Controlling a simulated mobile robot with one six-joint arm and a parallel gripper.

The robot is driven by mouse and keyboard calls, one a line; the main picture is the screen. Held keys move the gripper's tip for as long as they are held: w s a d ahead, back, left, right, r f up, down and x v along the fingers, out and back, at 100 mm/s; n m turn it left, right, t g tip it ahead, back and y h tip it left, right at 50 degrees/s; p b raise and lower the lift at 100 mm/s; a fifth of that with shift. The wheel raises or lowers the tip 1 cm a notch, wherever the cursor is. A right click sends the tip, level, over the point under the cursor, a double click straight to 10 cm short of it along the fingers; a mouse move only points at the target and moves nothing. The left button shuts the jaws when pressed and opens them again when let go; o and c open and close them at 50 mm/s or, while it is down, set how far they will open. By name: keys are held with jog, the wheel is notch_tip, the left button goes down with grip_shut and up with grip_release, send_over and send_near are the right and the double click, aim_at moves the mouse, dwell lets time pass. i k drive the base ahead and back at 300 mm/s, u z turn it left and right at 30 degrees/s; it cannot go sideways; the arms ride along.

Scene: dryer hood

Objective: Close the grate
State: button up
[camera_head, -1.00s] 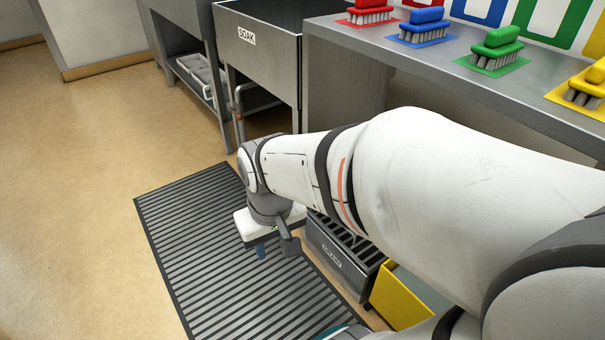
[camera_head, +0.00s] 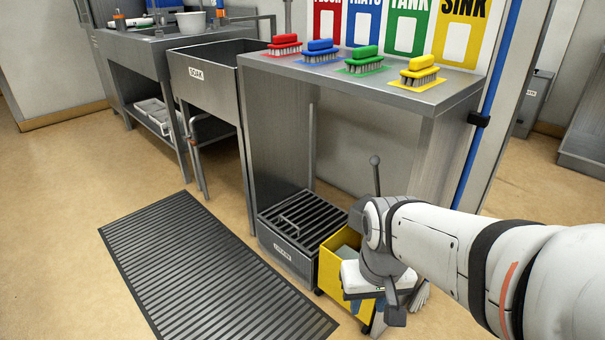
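A dark barred grate (camera_head: 318,222) lies across the top of a low grey box (camera_head: 285,250) under the bench, with a thin bar handle standing up on its left part. The grate looks roughly level; I cannot tell if it is fully seated. My gripper (camera_head: 388,308) hangs pointing down to the right of the box, in front of the yellow bucket. It appears apart from the grate. Its fingers are small and partly overlapped by its own body, so I cannot tell whether they are open.
The yellow bucket (camera_head: 330,268) stands against the box's right side, partly behind my gripper. A dark slatted floor mat (camera_head: 205,262) lies to the left. The steel bench (camera_head: 425,98) overhangs the box and carries several coloured brushes. A soak sink (camera_head: 207,88) stands left.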

aim_at(289, 237)
jog(key=u, duration=0.4)
jog(key=i, duration=0.95)
jog(key=z, duration=0.25)
